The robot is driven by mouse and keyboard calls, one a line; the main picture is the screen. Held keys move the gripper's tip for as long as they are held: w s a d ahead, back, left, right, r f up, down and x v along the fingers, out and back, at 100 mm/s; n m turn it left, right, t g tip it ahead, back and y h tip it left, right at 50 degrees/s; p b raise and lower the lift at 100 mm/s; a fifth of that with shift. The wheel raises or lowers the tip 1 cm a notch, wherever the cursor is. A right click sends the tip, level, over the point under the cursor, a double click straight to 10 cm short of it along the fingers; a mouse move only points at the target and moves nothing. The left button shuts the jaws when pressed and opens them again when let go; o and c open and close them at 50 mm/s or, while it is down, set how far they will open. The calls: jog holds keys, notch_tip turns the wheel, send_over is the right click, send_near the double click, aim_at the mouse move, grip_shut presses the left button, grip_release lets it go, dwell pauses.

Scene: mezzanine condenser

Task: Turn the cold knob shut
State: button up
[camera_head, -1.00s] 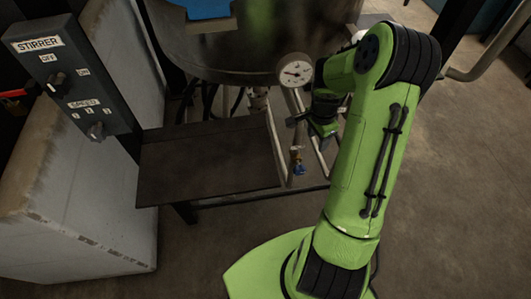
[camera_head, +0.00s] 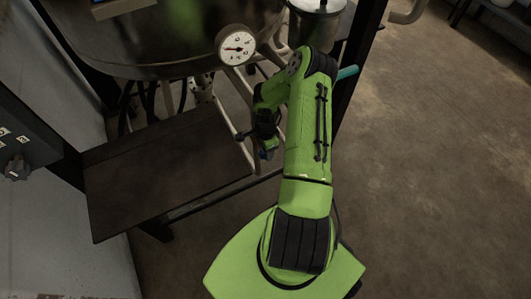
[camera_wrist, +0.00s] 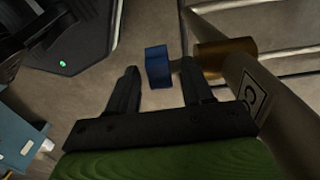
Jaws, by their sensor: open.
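The cold knob is a small blue block-like handle (camera_wrist: 158,66) on a stem from a brass valve body (camera_wrist: 228,58). The valve joins a pale pipe (camera_wrist: 285,125) with a partly visible label that begins with C. My gripper (camera_wrist: 160,82) is open, its two dark fingers on either side of the knob in the wrist view, with a gap on each side. How deep the knob sits between the fingertips is hard to tell. In the head view my gripper (camera_head: 264,143) is small and dark beside the pipework, with a bit of blue (camera_head: 269,154) at it.
A round pressure gauge (camera_head: 237,45) stands above the pipes, in front of a large dark vessel (camera_head: 150,45). A dark low shelf (camera_head: 150,165) lies left of the valve. A control box with a knob (camera_head: 22,150) is at far left. Open floor (camera_head: 430,180) lies to the right.

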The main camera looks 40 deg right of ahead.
jog(key=shift+f, duration=0.45)
grip_shut()
